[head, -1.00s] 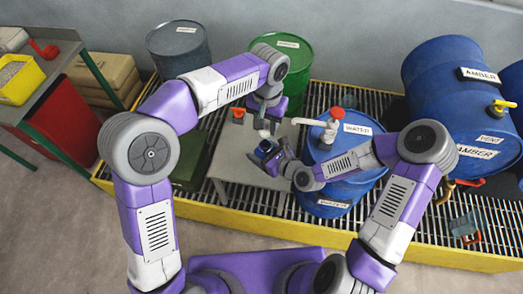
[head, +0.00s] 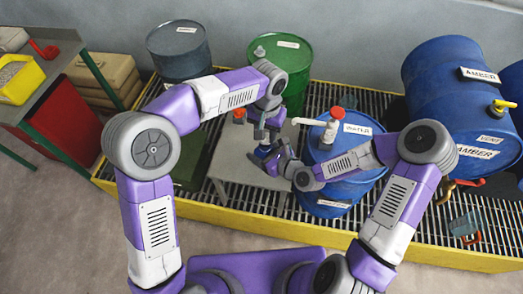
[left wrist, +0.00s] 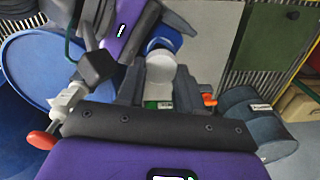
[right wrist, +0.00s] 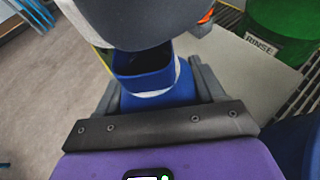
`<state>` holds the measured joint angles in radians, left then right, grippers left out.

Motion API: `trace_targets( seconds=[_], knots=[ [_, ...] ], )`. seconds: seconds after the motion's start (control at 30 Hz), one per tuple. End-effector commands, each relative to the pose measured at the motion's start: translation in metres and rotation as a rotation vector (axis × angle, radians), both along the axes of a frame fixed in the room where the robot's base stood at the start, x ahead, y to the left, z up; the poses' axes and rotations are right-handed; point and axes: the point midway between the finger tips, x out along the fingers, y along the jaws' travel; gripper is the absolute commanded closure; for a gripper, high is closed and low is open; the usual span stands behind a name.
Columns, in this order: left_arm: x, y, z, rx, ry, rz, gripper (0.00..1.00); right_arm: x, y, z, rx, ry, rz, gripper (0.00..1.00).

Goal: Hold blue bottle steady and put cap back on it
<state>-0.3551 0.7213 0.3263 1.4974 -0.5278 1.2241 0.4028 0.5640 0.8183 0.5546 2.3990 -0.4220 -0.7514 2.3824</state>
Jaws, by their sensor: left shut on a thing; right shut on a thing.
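The blue bottle (head: 264,151) stands over the grey stand between my two grippers. My right gripper (right wrist: 160,92) is shut on its blue body (right wrist: 160,100). My left gripper (left wrist: 160,82) is shut on the white cap (left wrist: 160,70) above the bottle. In the left wrist view the cap overlaps the bottle's blue top (left wrist: 162,38); I cannot tell whether they touch. The head view shows my left gripper (head: 266,136) just above my right gripper (head: 282,163).
The grey stand (head: 240,172) bears a small orange-red item (head: 239,114). The blue WATER drum (head: 340,190) with a red-topped white tap (head: 333,124) is close on the right. The green drum (head: 290,82) and grey drum (head: 180,52) stand behind.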

Motion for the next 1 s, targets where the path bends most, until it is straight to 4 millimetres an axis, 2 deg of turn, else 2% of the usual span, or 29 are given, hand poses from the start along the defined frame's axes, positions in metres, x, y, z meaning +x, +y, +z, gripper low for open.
trace_targets(
  seconds=[0.53, 1.0],
  knots=[
    [-0.001, 0.000, 0.000, 0.000, 0.001, 0.000, 0.97, 0.000, 0.000, 0.000, 0.000, -0.001, 0.000, 0.87],
    [-0.001, 0.000, -0.018, 0.000, 0.000, 0.000, 0.97, 0.000, 0.000, 0.001, 0.000, -0.001, 0.000, 0.87]
  ],
)
